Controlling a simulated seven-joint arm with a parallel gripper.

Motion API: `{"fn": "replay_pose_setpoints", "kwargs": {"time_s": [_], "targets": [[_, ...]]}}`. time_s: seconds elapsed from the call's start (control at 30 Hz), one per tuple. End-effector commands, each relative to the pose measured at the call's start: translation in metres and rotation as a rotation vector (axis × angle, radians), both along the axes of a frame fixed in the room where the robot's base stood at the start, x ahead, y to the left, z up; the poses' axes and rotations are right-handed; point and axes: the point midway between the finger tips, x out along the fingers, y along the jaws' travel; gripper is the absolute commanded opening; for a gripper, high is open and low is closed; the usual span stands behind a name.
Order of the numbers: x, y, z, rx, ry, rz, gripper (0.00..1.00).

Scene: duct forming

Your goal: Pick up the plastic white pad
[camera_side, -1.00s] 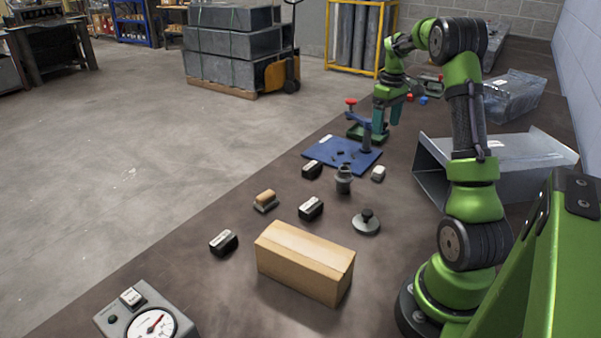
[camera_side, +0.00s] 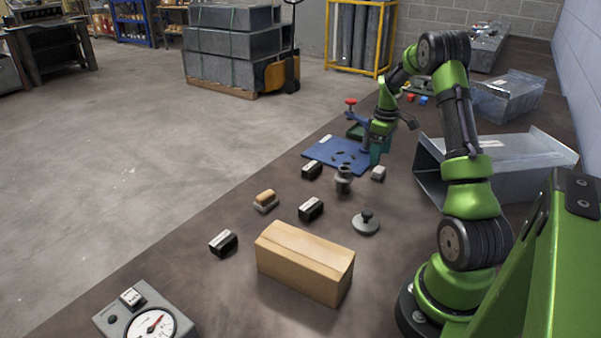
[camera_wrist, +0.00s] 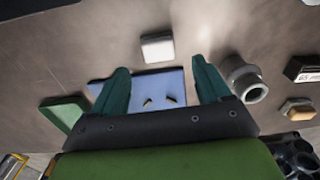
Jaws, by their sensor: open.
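The white pad (camera_side: 378,173) is a small pale block lying flat on the brown bench, right of the grey cylindrical fitting (camera_side: 344,179). In the wrist view the white pad (camera_wrist: 157,47) lies just beyond my fingertips, roughly centred between them. My gripper (camera_side: 375,157) points down close above the pad, by the right edge of the blue plate. In the wrist view its two teal fingers (camera_wrist: 159,66) are spread apart with nothing between them.
The blue plate (camera_side: 325,153) with a clamp stand lies left of my gripper. A flanged duct (camera_side: 495,165) lies at the right. Black blocks (camera_side: 311,208), a wood-handled tool (camera_side: 265,201), a grey disc with a knob (camera_side: 366,222) and a cardboard box (camera_side: 304,262) stand nearer the camera.

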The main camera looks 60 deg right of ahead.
Motion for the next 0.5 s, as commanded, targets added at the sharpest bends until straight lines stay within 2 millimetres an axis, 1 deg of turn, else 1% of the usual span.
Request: {"fn": "replay_pose_setpoints", "kwargs": {"time_s": [0.07,0.3,0.4,0.5], "targets": [[-0.001,0.0,-0.007,0.003,0.002,-0.001,0.77],[-0.004,-0.001,-0.042,0.003,0.003,0.0,0.77],[-0.004,-0.001,-0.05,0.002,0.001,0.0,0.77],[-0.003,-0.002,-0.052,0.0,0.0,0.0,0.77]]}}
